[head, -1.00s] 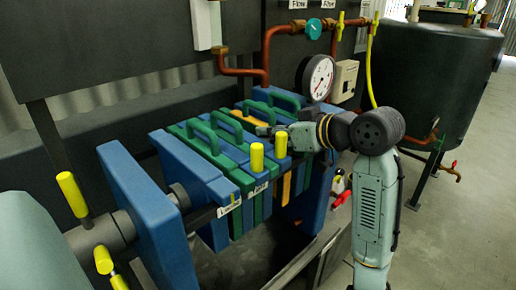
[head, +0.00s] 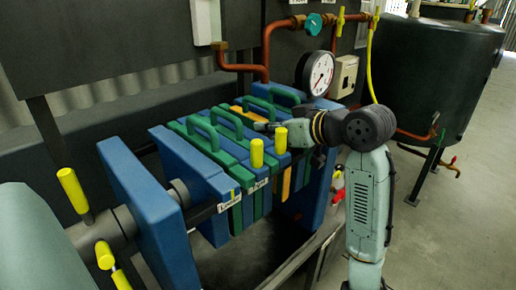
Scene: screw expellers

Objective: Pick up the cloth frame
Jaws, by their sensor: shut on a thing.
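A press holds a row of upright plates with handles on top. Green frames (head: 204,138) and blue plates (head: 176,152) stand on the left of the row. An orange-yellow frame (head: 286,186) shows its front edge further right, below my gripper; I take it as the cloth frame, though the labels are too small to read surely. My gripper (head: 266,127) is low over the top of the row, among the handles. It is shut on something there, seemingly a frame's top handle. The fingertips and the held part are mostly hidden by the gripper and wrist.
Two yellow posts (head: 257,153) stand at the front of the row, close to my gripper. A pressure gauge (head: 318,74) and copper pipes (head: 266,50) are behind. A dark tank (head: 430,75) stands at the right. Floor at the far right is clear.

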